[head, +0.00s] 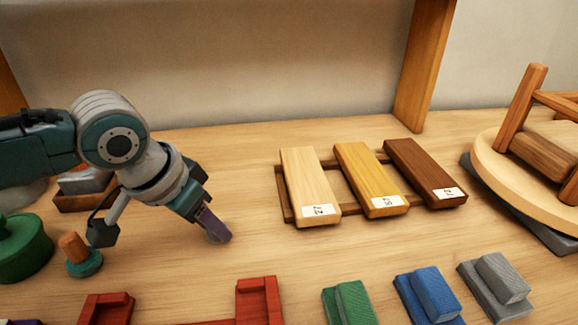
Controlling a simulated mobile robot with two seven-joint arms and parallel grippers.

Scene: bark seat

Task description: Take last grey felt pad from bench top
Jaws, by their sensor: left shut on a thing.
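My left gripper (212,222) reaches in from the left and points down, low over the bench top (240,265). It is shut on a small, dull grey-purple piece at its fingertips, which looks like the grey felt pad. The fingers hide most of that piece, and I cannot tell whether it touches the bench. I make out no other loose felt pad on the bare wood around it. My right gripper is not in view.
A rack (286,193) holds three wooden slats with labels. A round wooden seat (495,165) with legs up stands at right. Green (350,303), blue (432,295) and grey (500,280) blocks and a red holder (258,300) line the front. A green round item (22,250) is at left.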

